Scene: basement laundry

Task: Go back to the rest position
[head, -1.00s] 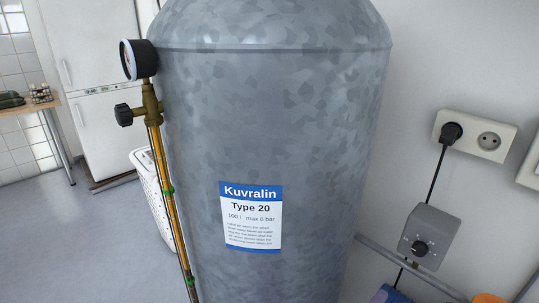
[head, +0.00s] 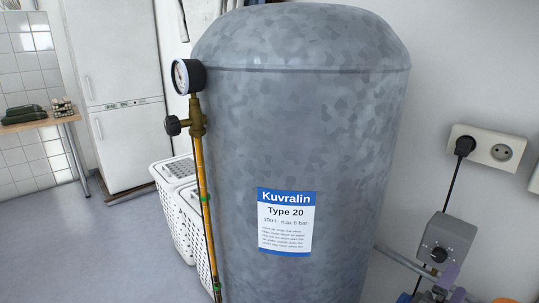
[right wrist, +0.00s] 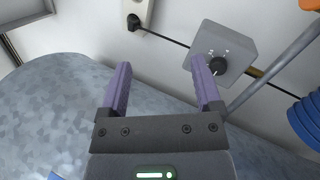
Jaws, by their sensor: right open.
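My right gripper (head: 447,283) shows at the lower right edge of the head view, partly cut off, just below the grey control box (head: 438,240). In the right wrist view its two purple fingers (right wrist: 160,68) are spread apart with nothing between them. The right finger overlaps the control box (right wrist: 232,50) in that picture; I cannot tell whether they touch. The galvanized tank (head: 310,130) with the blue and white Kuvralin label stands to the left of the gripper. My left gripper is in neither view.
A gauge (head: 188,76) and valve sit on a pipe along the tank's left side. White laundry baskets (head: 180,205) stand behind it. A wall socket (head: 488,147) with a plugged cable is at right. Blue coils (right wrist: 305,125) show at the wrist view's right. Floor at left is clear.

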